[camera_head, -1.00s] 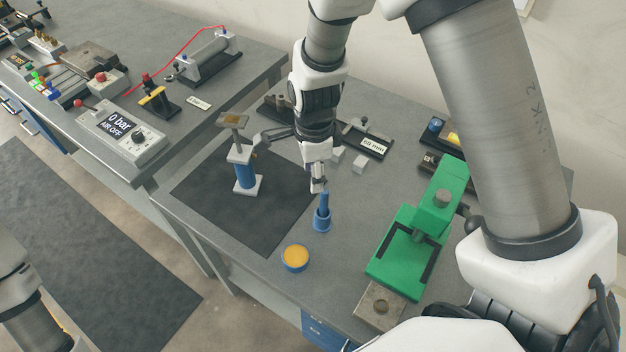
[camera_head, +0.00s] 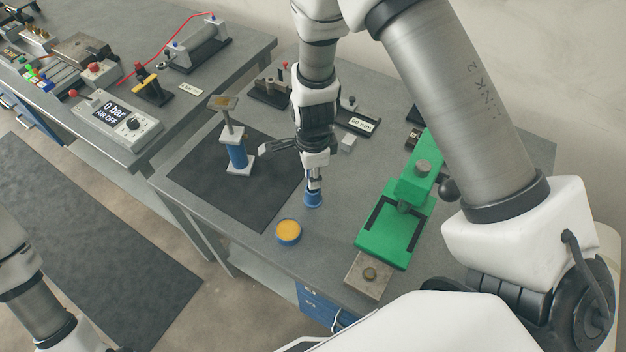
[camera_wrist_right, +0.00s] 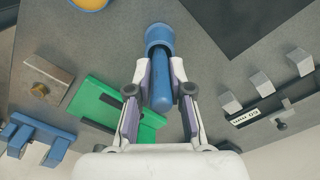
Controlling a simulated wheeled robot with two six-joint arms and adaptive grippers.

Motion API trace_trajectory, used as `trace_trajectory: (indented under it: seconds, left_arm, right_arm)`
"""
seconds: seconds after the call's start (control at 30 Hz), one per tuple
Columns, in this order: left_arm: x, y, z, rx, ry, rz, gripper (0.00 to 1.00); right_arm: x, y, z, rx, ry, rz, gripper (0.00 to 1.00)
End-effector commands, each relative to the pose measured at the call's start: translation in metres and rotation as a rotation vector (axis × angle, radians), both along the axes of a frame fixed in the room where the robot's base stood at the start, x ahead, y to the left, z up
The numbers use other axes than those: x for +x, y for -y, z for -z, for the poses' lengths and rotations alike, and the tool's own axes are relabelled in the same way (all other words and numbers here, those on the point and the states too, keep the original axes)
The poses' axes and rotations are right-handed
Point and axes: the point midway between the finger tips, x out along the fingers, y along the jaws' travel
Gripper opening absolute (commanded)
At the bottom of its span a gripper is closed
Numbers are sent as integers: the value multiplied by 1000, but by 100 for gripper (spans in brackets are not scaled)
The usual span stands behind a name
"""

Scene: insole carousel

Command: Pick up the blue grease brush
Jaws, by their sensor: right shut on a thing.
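The blue grease brush (camera_wrist_right: 161,92) stands in a blue cup-like holder (camera_head: 313,200), which also shows at the top of the right wrist view (camera_wrist_right: 159,36). My right gripper (camera_head: 314,182) points down over the holder, and its fingers (camera_wrist_right: 159,72) are closed on the brush handle from both sides. In the head view the gripper hides most of the brush. The brush's lower end is inside the holder, hidden. My left arm shows only at the lower left edge of the head view; its gripper is out of the picture.
A round pot with orange contents (camera_head: 288,231) stands just in front of the holder. A green press (camera_head: 390,235) is to the right. A blue and white stand (camera_head: 238,155) is on the dark mat (camera_head: 215,190) at left. Small grey blocks (camera_wrist_right: 261,84) lie behind.

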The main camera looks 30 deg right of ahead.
Motion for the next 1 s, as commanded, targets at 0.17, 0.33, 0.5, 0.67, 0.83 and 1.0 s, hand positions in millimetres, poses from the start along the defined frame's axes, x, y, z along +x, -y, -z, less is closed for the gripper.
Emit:
trace_trajectory:
  seconds: [0.17, 0.33, 0.5, 0.67, 0.83, 1.0]
  left_arm:
    - [0, 0, 1, 0, 0, 0, 62]
    - [0, 0, 3, 0, 0, 0, 62]
    - [0, 0, 8, 0, 0, 0, 62]
    - [0, 0, 13, 0, 0, 0, 62]
    - [0, 0, 16, 0, 0, 0, 62]
    - [0, 0, 15, 0, 0, 0, 62]
  right_arm:
    - [-1, 0, 0, 1, -2, 0, 0]
    - [1, 0, -14, 0, 2, -1, 0]
    - [1, 0, -43, 0, 3, 0, 0]
    - [1, 0, -74, 0, 4, 0, 0]
    - [0, 0, -95, 0, 1, 0, 0]
    - [0, 0, -100, 0, -1, 0, 0]
